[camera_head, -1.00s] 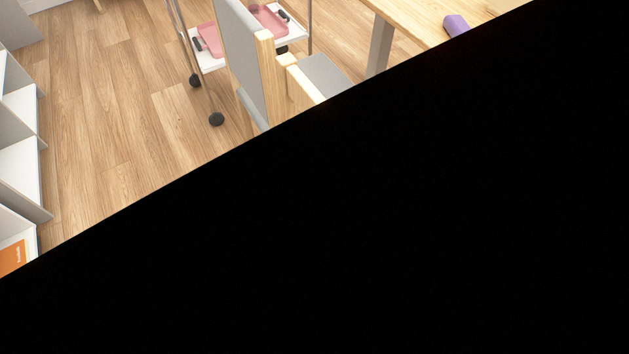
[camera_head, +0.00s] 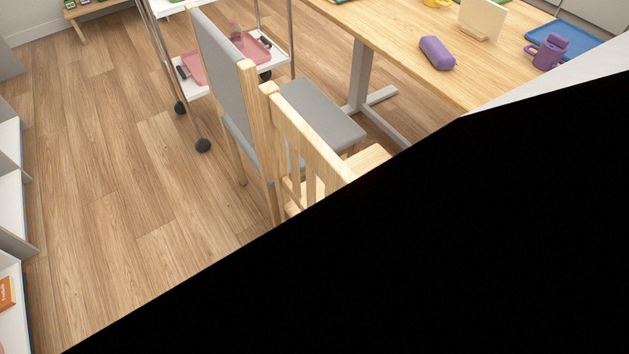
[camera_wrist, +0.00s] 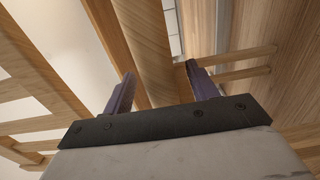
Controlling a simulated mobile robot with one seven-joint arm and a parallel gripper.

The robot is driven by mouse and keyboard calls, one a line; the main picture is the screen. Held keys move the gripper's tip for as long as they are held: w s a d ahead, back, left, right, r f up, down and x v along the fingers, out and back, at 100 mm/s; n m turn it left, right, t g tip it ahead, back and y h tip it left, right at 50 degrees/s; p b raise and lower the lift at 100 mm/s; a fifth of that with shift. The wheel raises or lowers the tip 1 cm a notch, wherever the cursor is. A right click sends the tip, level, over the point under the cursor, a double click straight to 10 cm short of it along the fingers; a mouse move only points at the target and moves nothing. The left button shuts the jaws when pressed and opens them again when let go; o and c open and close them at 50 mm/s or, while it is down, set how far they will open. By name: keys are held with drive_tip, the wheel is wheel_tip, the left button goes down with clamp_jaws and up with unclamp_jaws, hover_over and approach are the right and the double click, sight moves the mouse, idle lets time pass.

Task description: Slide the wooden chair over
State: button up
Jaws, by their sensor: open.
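The wooden chair (camera_head: 312,148) is pale wood with a slatted back. It stands by the table in the head view, partly cut off by a large black area. In the wrist view, my gripper (camera_wrist: 160,70) is open, with its two purple-grey fingers apart. A wooden post (camera_wrist: 146,40) shows between and beyond the fingers; I cannot tell how close it is or whether the fingers touch it. More wooden bars (camera_wrist: 38,70) show at the left of the wrist view. My gripper is not visible in the head view.
A grey padded chair (camera_head: 222,75) stands right beside the wooden chair. A trolley (camera_head: 203,90) with pink trays is behind it. The table (camera_head: 385,30) bears a purple case (camera_head: 436,53) and a blue tray (camera_head: 570,42). White shelves (camera_head: 8,200) line the left; the floor (camera_head: 110,200) between is clear.

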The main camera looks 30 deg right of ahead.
clamp_jaws()
idle(0.4)
idle(1.0)
